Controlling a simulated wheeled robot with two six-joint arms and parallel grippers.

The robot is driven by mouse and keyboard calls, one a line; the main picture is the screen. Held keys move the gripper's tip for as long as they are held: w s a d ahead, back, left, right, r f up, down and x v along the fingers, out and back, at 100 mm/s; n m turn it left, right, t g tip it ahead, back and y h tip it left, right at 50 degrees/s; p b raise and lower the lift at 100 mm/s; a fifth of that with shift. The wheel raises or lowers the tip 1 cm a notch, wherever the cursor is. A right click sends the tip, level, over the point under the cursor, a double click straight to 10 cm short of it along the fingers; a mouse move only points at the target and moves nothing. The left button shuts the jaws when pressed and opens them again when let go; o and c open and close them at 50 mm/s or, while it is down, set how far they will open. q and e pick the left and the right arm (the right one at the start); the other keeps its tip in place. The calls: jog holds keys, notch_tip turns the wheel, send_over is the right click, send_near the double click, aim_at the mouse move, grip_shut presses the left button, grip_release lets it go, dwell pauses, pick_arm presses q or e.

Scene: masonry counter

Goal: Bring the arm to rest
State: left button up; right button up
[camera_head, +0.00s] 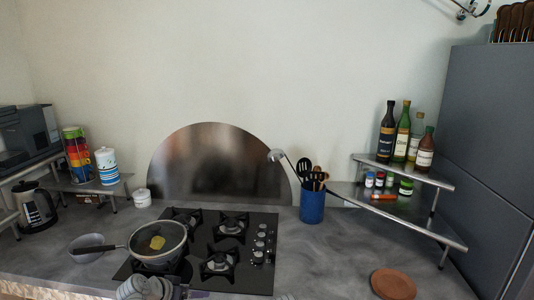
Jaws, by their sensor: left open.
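My left gripper (160,289) shows at the bottom edge, just in front of the hob and below the pan. It is open, and nothing shows between its fingers. Its lower part is cut off by the picture edge. A dark pan (172,258) with a yellowish piece of food in it stands on the front left burner. Its black handle points left over a small grey bowl (78,246).
The black gas hob (262,275) lies on the grey counter (335,265). A blue utensil pot (312,207) stands behind it to the right. A brown round board (393,284) lies front right. A corner shelf (400,207) holds bottles and jars. A kettle (36,208) stands left.

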pick_arm(q)
jog(key=s+d+f+g+y, duration=0.3)
jog(key=s+d+g, duration=0.1)
jog(key=s+d, duration=0.4)
jog(key=s+d+f+g+y, duration=0.3)
jog(key=s+d+g, duration=0.1)
jog(key=s+d, duration=0.4)
jog(key=shift+s+d+f, duration=0.25)
jog(key=shift+s+f, duration=0.05)
jog(key=shift+s, duration=0.8)
dwell(0.5)
